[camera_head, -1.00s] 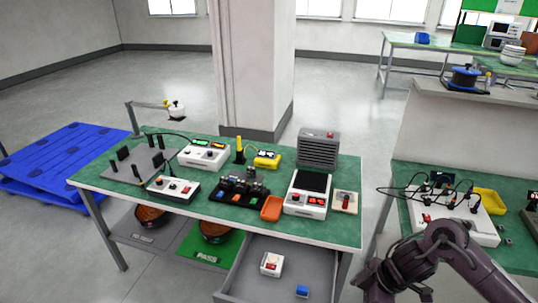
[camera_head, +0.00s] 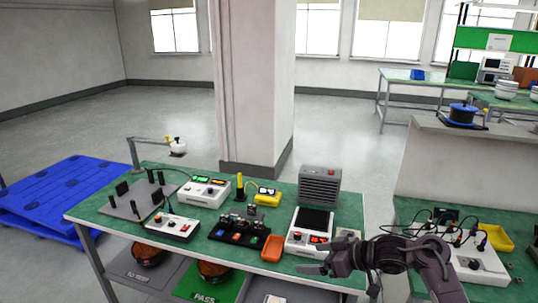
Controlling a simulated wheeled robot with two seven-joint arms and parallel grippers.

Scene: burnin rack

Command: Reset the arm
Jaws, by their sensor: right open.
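My right gripper (camera_head: 308,259) is open and empty, with its fingers pointing left. In the picture it lies across the front right part of the green-topped bench (camera_head: 90,212), just below the white device with a dark panel (camera_head: 297,241). It seems apart from that device, but I cannot tell its height above the bench. My right arm (camera_head: 425,260) comes in from the lower right. My left gripper is not in view.
An orange tray (camera_head: 272,249), a black rack (camera_head: 238,230) and a grey vented box (camera_head: 319,187) stand on the bench. A blue pallet (camera_head: 60,190) lies left. Another bench with a white board (camera_head: 478,262) and yellow tray (camera_head: 495,238) is right.

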